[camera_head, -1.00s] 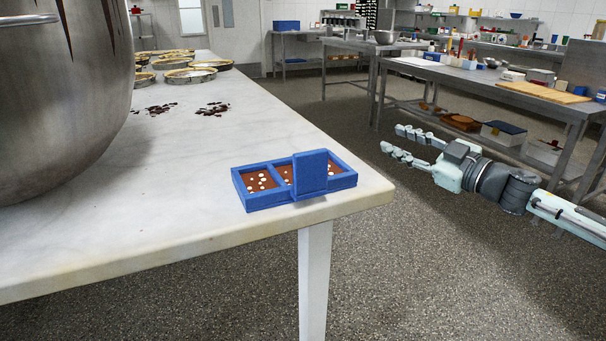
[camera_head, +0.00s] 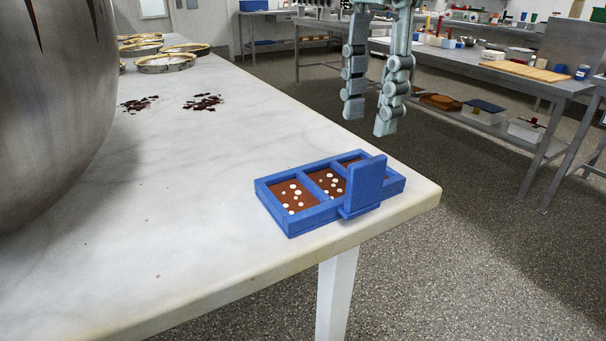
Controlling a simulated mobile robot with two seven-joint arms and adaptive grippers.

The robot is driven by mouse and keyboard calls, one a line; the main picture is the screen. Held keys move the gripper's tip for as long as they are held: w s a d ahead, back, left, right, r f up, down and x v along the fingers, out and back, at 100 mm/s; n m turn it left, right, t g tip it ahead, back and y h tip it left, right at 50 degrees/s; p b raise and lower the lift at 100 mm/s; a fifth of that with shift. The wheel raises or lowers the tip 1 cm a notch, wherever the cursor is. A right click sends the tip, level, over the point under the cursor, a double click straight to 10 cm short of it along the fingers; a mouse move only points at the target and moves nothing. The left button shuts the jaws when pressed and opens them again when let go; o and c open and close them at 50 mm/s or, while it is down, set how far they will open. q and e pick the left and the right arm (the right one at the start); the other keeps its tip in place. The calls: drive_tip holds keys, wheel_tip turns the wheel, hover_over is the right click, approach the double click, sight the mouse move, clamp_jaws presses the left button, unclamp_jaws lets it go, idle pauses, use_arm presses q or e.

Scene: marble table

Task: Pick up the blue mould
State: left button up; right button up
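The blue mould (camera_head: 287,223) lies on the marble table (camera_head: 200,190) near its front right corner. It has three compartments with brown filling and white dots, and an upright blue plate (camera_head: 365,184) stands at its front right side. My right gripper (camera_head: 368,124) hangs from the top of the view, fingers pointing down, above and behind the mould's right part. Its two fingers are apart, with nothing between them. It does not touch the mould. My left gripper is not in view.
A large steel pot (camera_head: 50,110) fills the left side of the table. Several round tins (camera_head: 166,63) and dark crumbs (camera_head: 203,102) lie farther back. The marble around the mould is clear. Steel benches (camera_head: 480,70) stand beyond the floor gap.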

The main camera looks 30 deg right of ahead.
sight(369, 159)
drive_tip(key=shift+f, duration=0.5)
drive_tip(key=shift+s+d+f, duration=0.15)
drive_tip(key=shift+s+f, duration=0.05)
drive_tip(key=shift+f, duration=0.75)
wheel_tip(369, 159, down, 4)
drive_tip(key=shift+s+f+p, duration=0.15)
drive_tip(key=shift+f+p, duration=0.05)
drive_tip(key=shift+p, duration=0.1)
drive_tip(key=shift+f, duration=0.2)
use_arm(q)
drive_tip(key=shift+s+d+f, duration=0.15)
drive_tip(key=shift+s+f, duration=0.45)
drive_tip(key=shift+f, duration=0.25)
use_arm(e)
clamp_jaws()
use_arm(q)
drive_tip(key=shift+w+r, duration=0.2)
